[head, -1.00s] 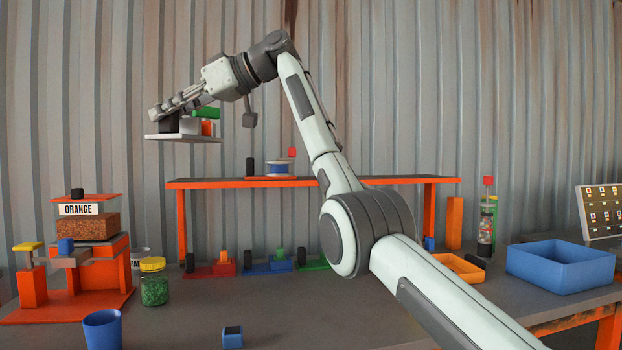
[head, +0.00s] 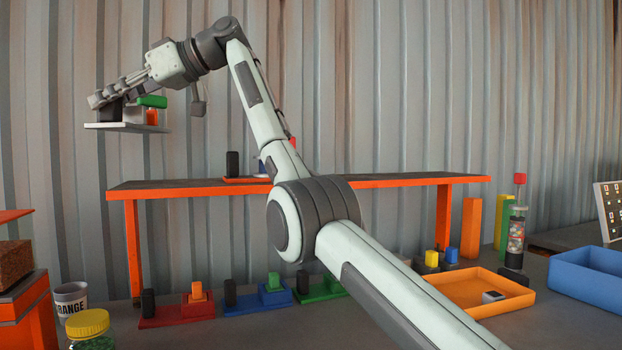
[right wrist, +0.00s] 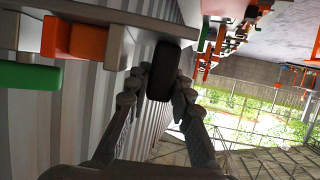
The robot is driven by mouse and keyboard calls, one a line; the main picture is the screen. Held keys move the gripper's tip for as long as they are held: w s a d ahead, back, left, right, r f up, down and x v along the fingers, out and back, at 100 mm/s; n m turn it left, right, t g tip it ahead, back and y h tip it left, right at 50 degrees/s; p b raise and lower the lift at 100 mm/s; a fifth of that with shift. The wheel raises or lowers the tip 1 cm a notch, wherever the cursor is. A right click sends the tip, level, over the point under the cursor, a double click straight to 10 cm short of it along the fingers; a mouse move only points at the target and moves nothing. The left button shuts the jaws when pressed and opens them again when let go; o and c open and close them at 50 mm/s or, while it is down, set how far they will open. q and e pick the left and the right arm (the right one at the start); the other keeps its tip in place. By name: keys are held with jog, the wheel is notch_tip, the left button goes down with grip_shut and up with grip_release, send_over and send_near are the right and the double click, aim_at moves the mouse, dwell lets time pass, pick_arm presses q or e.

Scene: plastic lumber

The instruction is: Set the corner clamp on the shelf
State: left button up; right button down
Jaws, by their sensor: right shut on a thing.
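My right gripper (head: 103,96) is shut on the black upright grip (right wrist: 163,72) of a pale flat-based piece that I take to be the corner clamp (head: 133,127). It carries a white block, an orange part and a green cylinder (head: 153,101), and they also show in the right wrist view. The clamp hangs roughly level in the air, above and left of the shelf's left end in the head view, touching nothing I can see. The long shelf (head: 165,188) has a dark top and orange edges. My left gripper is not in view.
On the shelf, a tray with a black grip (head: 232,163) and a red part is partly hidden by my arm. The shelf's left and right stretches look bare. Below stand red (head: 177,312), blue and green based pieces, an orange tray (head: 483,290) and a blue bin (head: 590,271).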

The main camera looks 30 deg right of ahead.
aim_at(132, 109)
jog(key=shift+w+r, duration=0.15)
jog(key=shift+r, duration=0.05)
jog(key=shift+d+f, duration=0.15)
jog(key=shift+d, duration=0.1)
jog(key=d+f, duration=0.1)
jog(key=d, duration=0.1)
jog(key=shift+w+d+f, duration=0.1)
jog(key=shift+d+f, duration=0.25)
jog(key=shift+d, duration=0.05)
jog(key=d+f, duration=0.1)
jog(key=d, duration=0.1)
jog(key=w+d+f, duration=0.1)
jog(key=d+f, duration=0.1)
jog(key=d, duration=0.1)
jog(key=d+f, duration=0.1)
jog(key=d, duration=0.1)
jog(key=shift+w+d+f, duration=0.2)
jog(key=shift+d+f, duration=0.05)
jog(key=shift+d, duration=0.1)
jog(key=shift+d+f, duration=0.15)
jog(key=shift+d, duration=0.05)
jog(key=shift+d+f, duration=0.1)
jog(key=shift+f, duration=0.25)
notch_tip(132, 109, down, 4)
jog(key=shift+w+r, duration=0.1)
jog(key=shift+r, duration=0.15)
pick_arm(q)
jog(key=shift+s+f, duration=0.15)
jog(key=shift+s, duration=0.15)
